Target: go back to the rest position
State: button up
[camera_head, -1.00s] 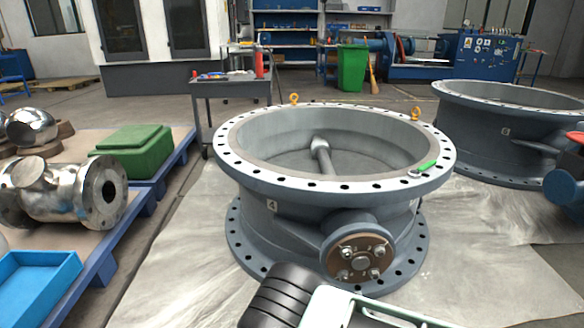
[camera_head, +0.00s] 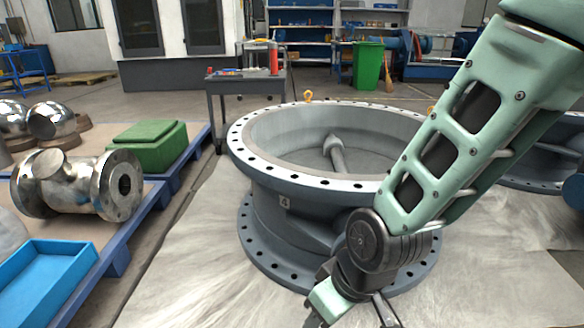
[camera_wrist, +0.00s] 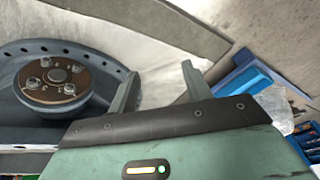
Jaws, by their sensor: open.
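My arm crosses the right half of the head view, and my gripper (camera_head: 352,318) hangs low at the bottom edge, in front of the nearer valve body. In the wrist view my gripper (camera_wrist: 160,78) shows two grey fingers spread apart with nothing between them. The nearer grey valve body (camera_head: 285,235) is a wide flanged ring with bolt holes, standing on a pale sheet. My arm hides its right side. Its round side flange with a brown plate and bolts (camera_wrist: 57,80) is at the left in the wrist view, apart from the fingers.
A second valve body (camera_head: 540,170) stands at the right, partly behind my arm. A cart (camera_head: 245,88) stands behind. The sheet at lower left is clear.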

jog(key=s+d+r+g+h, duration=0.2)
jog(key=s+d+r, duration=0.6)
jog(key=s+r, duration=0.2)
notch_tip(320, 180, up, 33)
jog(key=p, duration=3.3)
jog(key=shift+s+d+r+p, duration=0.15)
jog(key=shift+s+d+p, duration=0.1)
jog(key=shift+d+p, duration=0.05)
